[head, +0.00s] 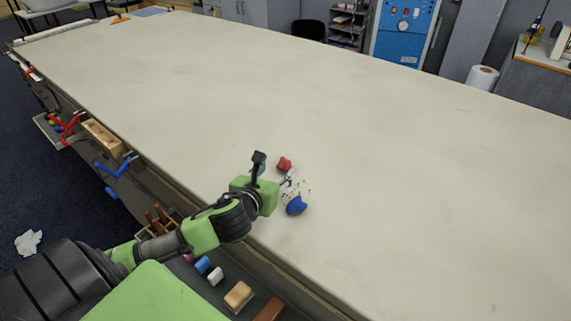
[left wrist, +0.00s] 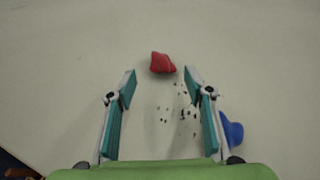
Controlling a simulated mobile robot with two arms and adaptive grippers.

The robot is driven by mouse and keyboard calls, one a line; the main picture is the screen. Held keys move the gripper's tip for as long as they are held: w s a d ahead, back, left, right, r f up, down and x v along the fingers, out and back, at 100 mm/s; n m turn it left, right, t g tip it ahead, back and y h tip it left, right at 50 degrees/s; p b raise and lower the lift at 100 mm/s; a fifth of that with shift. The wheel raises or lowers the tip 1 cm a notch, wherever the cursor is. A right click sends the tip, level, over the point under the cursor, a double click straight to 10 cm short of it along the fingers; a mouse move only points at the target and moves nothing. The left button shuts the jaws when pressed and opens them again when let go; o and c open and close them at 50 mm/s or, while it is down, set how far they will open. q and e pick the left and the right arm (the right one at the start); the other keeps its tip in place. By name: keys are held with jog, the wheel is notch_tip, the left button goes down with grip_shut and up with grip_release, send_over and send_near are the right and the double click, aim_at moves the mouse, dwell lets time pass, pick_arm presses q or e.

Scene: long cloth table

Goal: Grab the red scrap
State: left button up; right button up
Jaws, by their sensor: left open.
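The red scrap (head: 284,163) lies on the cloth table, just beyond my left gripper in the head view. In the left wrist view the red scrap (left wrist: 162,63) sits ahead of the fingertips, roughly centred between them and apart from both. My left gripper (left wrist: 160,80) is open and empty. In the head view the left gripper (head: 273,174) is over the table near its front edge, with its fingers partly hidden by its own body. My right gripper is not in view.
A blue scrap (head: 296,205) lies nearer the edge; it also shows beside the right finger in the left wrist view (left wrist: 232,131). Small dark crumbs (left wrist: 184,113) lie between the scraps. The rest of the pale table (head: 400,150) is mostly clear.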

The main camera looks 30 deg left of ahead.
aim_at(284, 164)
pick_arm(q)
jog(key=x, duration=0.2)
jog(key=shift+w+a+f, duration=0.1)
jog(key=shift+w+f, duration=0.15)
jog(key=shift+w, duration=0.05)
jog(key=shift+w+a, duration=0.1)
jog(key=shift+w, duration=0.6)
jog(key=x, duration=0.3)
jog(key=shift+w+f+p, duration=0.15)
jog(key=shift+w+p, duration=0.15)
jog(key=shift+p, duration=0.1)
jog(key=shift+w+f, duration=0.1)
jog(key=shift+w, duration=0.1)
jog(key=c, duration=0.9)
pick_arm(e)
jog(key=shift+w+a+r, duration=0.2)
jog(key=shift+w+r, duration=0.2)
jog(key=shift+r, duration=0.05)
